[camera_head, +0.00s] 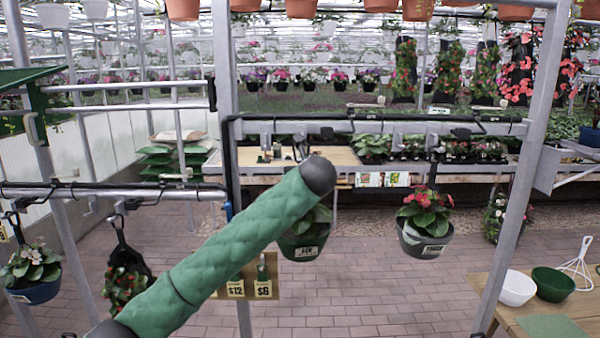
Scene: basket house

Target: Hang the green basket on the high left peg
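A dark green hanging basket (290,244) with leaves and a price tag hangs below the middle rail (375,127), partly hidden behind my green-padded arm. A second green vessel, an empty-looking bowl (553,284), stands on the wooden table at the lower right. I cannot tell for certain which of these is the task's green basket. The middle rail carries dark pegs or hooks along its length; which one is the high left peg is not clear. My arm reaches from the lower left to the centre, ending in a dark rounded joint. Neither gripper shows.
A grey basket (424,242) with pink flowers hangs at the right of the rail. A blue basket (36,292) and a black one (128,261) hang at the lower left. A white bowl (517,288) stands on the wooden table (490,284). Metal posts flank the rail.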

